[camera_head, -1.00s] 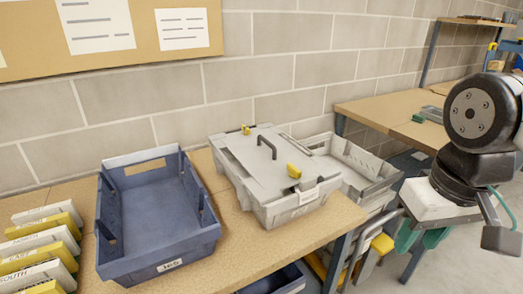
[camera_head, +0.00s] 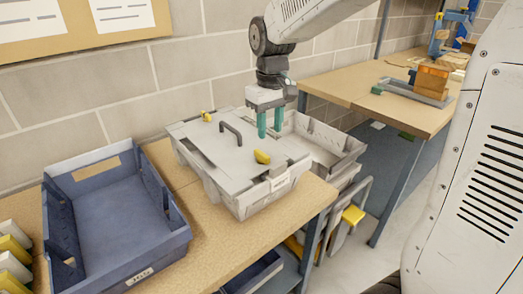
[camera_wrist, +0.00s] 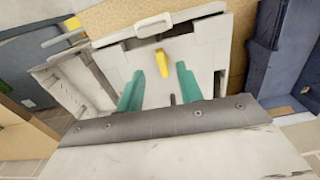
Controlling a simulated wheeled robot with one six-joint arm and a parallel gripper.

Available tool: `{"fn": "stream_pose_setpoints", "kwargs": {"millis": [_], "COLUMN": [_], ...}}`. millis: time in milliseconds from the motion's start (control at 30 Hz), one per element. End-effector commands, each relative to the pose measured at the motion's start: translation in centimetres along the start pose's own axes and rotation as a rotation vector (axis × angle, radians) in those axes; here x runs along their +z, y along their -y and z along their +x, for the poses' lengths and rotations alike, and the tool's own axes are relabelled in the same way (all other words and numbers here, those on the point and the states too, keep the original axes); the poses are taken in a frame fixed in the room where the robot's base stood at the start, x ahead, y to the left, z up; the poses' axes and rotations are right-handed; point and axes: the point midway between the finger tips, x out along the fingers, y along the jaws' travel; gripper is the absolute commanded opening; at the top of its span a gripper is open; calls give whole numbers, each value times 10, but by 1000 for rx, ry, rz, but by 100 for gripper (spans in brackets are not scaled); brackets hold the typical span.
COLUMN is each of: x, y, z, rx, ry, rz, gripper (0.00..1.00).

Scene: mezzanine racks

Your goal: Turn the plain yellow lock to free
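A light grey crate (camera_head: 262,198) with a flat lid (camera_head: 200,138) stands on the wooden table. The lid carries a dark handle (camera_head: 232,133) and two yellow locks, one at the near right edge (camera_head: 262,157) and one at the far left edge (camera_head: 206,116). I cannot tell which lock is plain. My gripper (camera_head: 269,134) is open and empty above the right part of the lid, its teal fingers pointing down. In the wrist view the near lock (camera_wrist: 162,65) shows just beyond the gap between the fingertips (camera_wrist: 160,72), apparently untouched.
A blue bin (camera_head: 120,215) stands open and empty left of the crate. An open grey bin (camera_head: 325,145) is close behind it on the right. Yellow and white cards (camera_head: 12,262) stand at the far left. Another wooden table (camera_head: 350,85) is at the back right.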

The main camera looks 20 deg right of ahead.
Motion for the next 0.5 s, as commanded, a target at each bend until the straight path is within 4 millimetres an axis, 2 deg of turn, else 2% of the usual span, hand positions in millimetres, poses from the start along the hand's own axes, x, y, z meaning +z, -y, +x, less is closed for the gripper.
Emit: {"fn": "stream_pose_setpoints", "kwargs": {"millis": [33, 100, 200, 367, 500], "x": [-13, -25, -35, -38, -37], "y": [-1, -2, -3, -3, -3], "z": [8, 15, 22, 38, 62], "rx": [-2, -3, -4, -4, -5], "ry": [8, 11, 13, 16, 17], "rz": [-13, -26, -39, -43, -43], "gripper": [36, 36, 36, 36, 36]}}
